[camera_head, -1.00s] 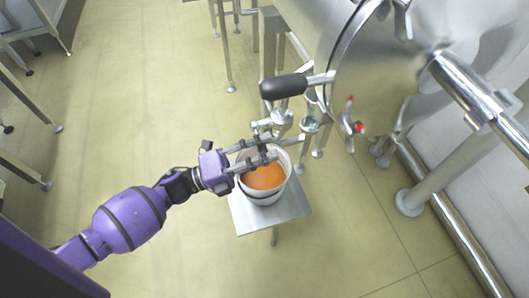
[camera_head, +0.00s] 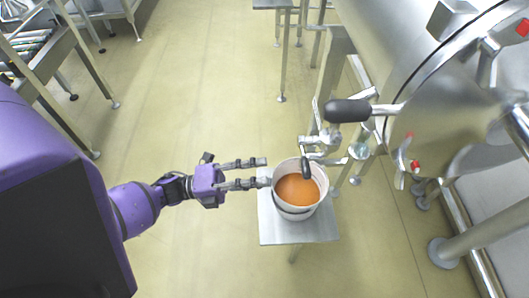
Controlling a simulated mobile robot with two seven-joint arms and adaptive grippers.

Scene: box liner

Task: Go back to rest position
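My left gripper (camera_head: 266,171) comes in from the left on its purple arm and is open, its two fingers spread apart and pointing right. It holds nothing that I can see. Its fingertips are beside the left rim of a white bucket (camera_head: 298,209); whether the lower one touches the rim I cannot tell. The bucket holds an orange liquid (camera_head: 298,189) and stands upright on a small metal stand (camera_head: 297,232). My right gripper is not in view.
A large steel tank (camera_head: 405,60) with a black-handled lever (camera_head: 347,110) and a valve (camera_head: 321,145) stands at the right, close to the bucket. Metal frames (camera_head: 80,62) stand at the upper left. The floor (camera_head: 205,80) between is clear.

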